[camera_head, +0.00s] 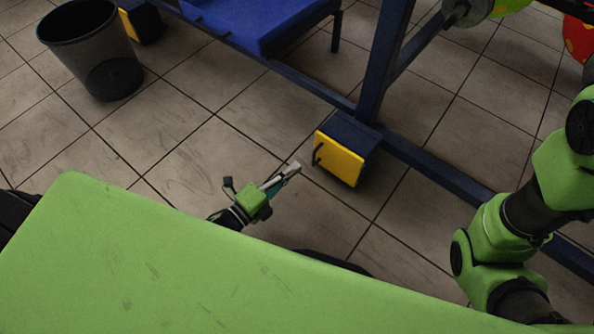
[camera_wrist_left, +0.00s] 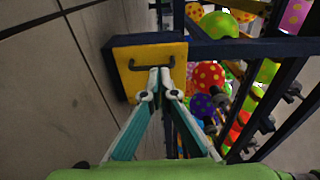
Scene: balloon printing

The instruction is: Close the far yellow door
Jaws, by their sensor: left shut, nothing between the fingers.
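A dark blue box with a yellow door (camera_head: 340,160) sits at the foot of the blue frame, right of centre. The door looks flat against the box front and has a dark handle (camera_head: 317,151). A second box with a yellow door (camera_head: 126,25) stands farther off at the top left, partly hidden by the bin. My left gripper (camera_head: 297,167) is shut and empty, just left of the nearer door. In the left wrist view its fingertips (camera_wrist_left: 160,72) appear just below the handle (camera_wrist_left: 151,63) of a yellow door (camera_wrist_left: 135,78); contact is unclear. My right gripper is out of view.
A dark mesh bin (camera_head: 95,50) stands at the top left. A blue seat (camera_head: 260,20) and blue frame beams (camera_head: 385,60) lie beyond the boxes. Colourful balloons (camera_wrist_left: 208,75) show beside the frame. Tiled floor (camera_head: 190,145) is clear left of my gripper.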

